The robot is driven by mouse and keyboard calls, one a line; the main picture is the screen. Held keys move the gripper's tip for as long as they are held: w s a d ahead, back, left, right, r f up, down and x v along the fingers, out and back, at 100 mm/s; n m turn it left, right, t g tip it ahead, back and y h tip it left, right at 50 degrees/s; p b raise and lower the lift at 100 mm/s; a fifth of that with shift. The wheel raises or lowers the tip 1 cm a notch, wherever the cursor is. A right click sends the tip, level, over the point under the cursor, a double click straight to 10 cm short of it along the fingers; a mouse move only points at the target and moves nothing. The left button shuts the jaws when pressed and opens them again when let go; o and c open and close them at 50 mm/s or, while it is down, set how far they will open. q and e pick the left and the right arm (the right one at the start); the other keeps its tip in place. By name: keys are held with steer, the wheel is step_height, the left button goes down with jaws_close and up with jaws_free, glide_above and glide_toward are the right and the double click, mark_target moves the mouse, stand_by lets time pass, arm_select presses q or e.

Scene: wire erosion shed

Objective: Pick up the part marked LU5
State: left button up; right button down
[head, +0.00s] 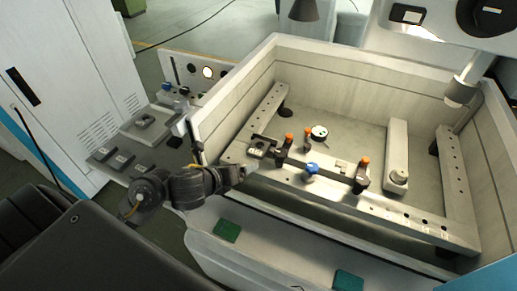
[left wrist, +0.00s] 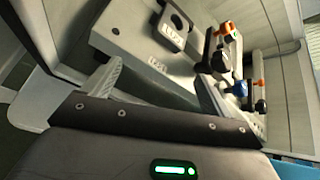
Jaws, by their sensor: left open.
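A grey part with a square cut-out and a pale label (head: 258,147) sits on the near beam of the machine's frame, at its left end. In the left wrist view the part (left wrist: 176,22) is ahead of my fingers, with its label facing me; I cannot read the lettering for sure. My left gripper (head: 247,171) is open and empty, at the near side of the beam, just short of the part. In the left wrist view its two fingers (left wrist: 158,78) are spread wide, with the beam's edge and a second pale label between them. My right gripper is not in view.
Orange-topped clamps (head: 284,146) and a blue knob (head: 311,169) stand on the beam (head: 400,217) right of the part. The tank wall (head: 215,123) rises at the left. A side shelf (head: 140,165) holds several small labelled blocks. Green pads lie on the front ledge.

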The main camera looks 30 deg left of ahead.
arm_select(q)
step_height(320, 180, up, 2)
steer(key=w+r+m, duration=0.1)
steer(key=m, duration=0.4)
steer(key=m+b, duration=0.2)
glide_toward(263, 145)
steer(key=shift+t, duration=0.3)
steer(key=shift+f+b+x, duration=0.15)
steer(key=shift+b+x, duration=0.25)
steer(key=shift+x, duration=1)
steer(key=shift+f+b+x, duration=0.2)
steer(key=shift+b+x, duration=0.2)
steer(key=shift+x, duration=0.95)
steer(key=shift+s, duration=0.25)
steer(key=shift+c, duration=0.2)
steer(key=shift+r+h, duration=0.1)
steer(key=shift+h, duration=0.2)
steer(key=c, duration=1.5)
